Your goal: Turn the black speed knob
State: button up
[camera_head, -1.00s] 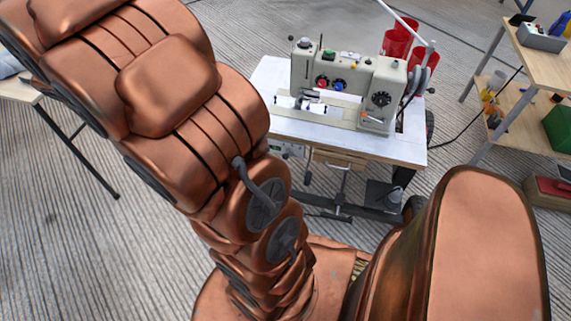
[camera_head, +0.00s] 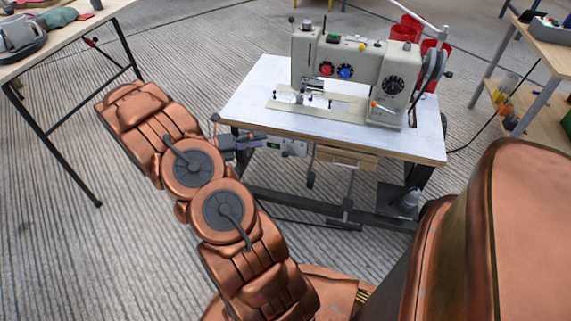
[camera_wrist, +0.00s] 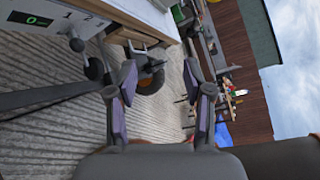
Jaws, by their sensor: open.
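A cream sewing machine (camera_head: 362,70) stands on a white-topped table. A black round dial with pale marks (camera_head: 393,85) is on the right of its front face. A pale control panel (camera_head: 284,147) hangs under the table's front edge; in the wrist view the panel (camera_wrist: 57,16) shows a green display and printed digits, with a dark knobbed lever (camera_wrist: 78,44) near it. I cannot tell which black part is the speed knob. My gripper (camera_head: 238,143) is by the table's front left edge, left of the panel. It also shows open and empty in the wrist view (camera_wrist: 164,85).
The white tabletop (camera_head: 250,98) is just beyond my gripper. A wooden drawer (camera_head: 345,158) and a black treadle frame are below it. Red containers (camera_head: 406,28) stand behind the machine. Another table (camera_head: 75,42) is at left, shelves (camera_head: 545,60) at right.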

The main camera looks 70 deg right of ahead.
aim_at(285, 155)
jog(key=d+f+n+h+b, duration=0.1)
jog(key=d+f+n+b, duration=0.2)
jog(key=f, duration=0.5)
jog(key=d+f+n+h+b, duration=0.1)
jog(key=d+f+n+b, duration=0.25)
jog(key=f, duration=0.45)
jog(key=shift+t, duration=0.3)
jog(key=shift+b+x, duration=1.25)
jog(key=shift+x, duration=2.4)
grip_shut()
